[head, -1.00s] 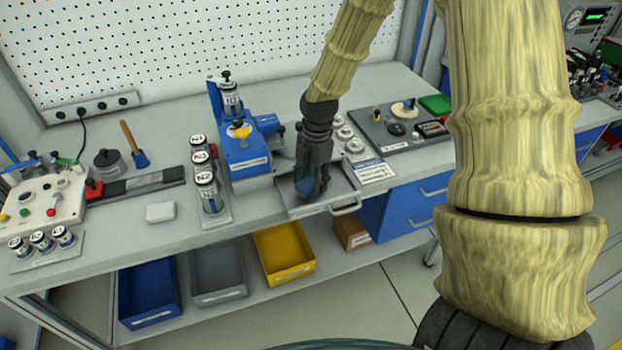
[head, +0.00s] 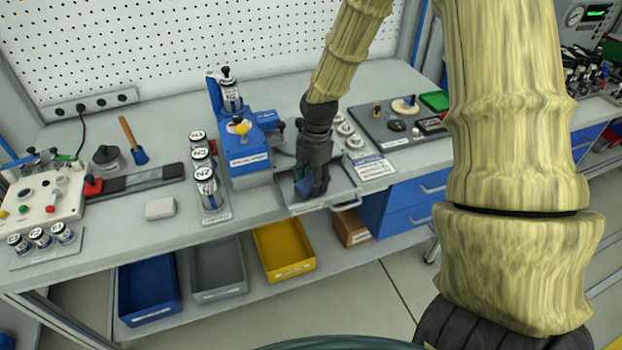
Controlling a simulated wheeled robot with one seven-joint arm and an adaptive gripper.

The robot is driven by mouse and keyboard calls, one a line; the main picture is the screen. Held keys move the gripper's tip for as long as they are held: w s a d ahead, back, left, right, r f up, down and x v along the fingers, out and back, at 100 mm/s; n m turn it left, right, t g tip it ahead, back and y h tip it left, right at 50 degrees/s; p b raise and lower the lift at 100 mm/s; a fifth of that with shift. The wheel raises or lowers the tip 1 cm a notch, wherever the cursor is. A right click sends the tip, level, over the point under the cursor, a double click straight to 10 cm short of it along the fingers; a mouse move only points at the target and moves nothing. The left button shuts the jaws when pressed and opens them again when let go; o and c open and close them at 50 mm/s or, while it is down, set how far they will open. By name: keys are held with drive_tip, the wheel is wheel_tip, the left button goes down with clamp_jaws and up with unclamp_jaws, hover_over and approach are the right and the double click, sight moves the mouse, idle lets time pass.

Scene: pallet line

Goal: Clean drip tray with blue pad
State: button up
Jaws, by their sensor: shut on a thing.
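The drip tray (head: 335,187) is a shallow grey metal tray with a bar handle at its front. It sits at the bench's front edge, beside the blue machine (head: 248,150). My gripper (head: 312,190) points down over the tray and is shut on the blue pad (head: 303,186). The pad shows as a small dark blue patch between and left of the fingers. The fingers hide part of the tray, and I cannot tell whether the pad touches its floor.
Labelled canisters (head: 206,187) stand left of the machine. A white block (head: 160,208) lies further left. A grey board (head: 397,130) with small parts and a label card (head: 374,168) are to the right. Yellow (head: 284,262), grey and blue bins sit on the lower shelf.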

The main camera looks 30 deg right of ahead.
sight(332, 183)
drive_tip(key=shift+s+d+r+p, duration=0.1)
drive_tip(key=shift+s+d+p, duration=0.1)
drive_tip(key=shift+d+p, duration=0.45)
drive_tip(key=shift+s+d+r+p, duration=0.1)
drive_tip(key=shift+s+d+p, duration=0.2)
drive_tip(key=shift+d, duration=0.6)
drive_tip(key=shift+s+d+f+p, duration=0.1)
drive_tip(key=shift+s+d+p, duration=0.1)
drive_tip(key=shift+d+p, duration=0.6)
drive_tip(key=shift+s+d+f+p, duration=0.1)
drive_tip(key=shift+s+d+p, duration=0.15)
drive_tip(key=shift+d, duration=1)
drive_tip(key=shift+p, duration=0.3)
drive_tip(key=shift+f, duration=0.15)
drive_tip(key=shift+a, duration=0.5)
drive_tip(key=shift+c, duration=0.3)
drive_tip(key=shift+w+a+r+p, duration=0.15)
drive_tip(key=shift+w+a, duration=0.15)
drive_tip(key=shift+a, duration=0.75)
drive_tip(key=shift+w+a+p, duration=0.2)
drive_tip(key=shift+w+a, duration=0.15)
drive_tip(key=shift+a, duration=0.65)
drive_tip(key=shift+w+a+r+p, duration=0.15)
drive_tip(key=shift+w+a, duration=0.15)
drive_tip(key=shift+a, duration=0.75)
drive_tip(key=shift+f, duration=0.1)
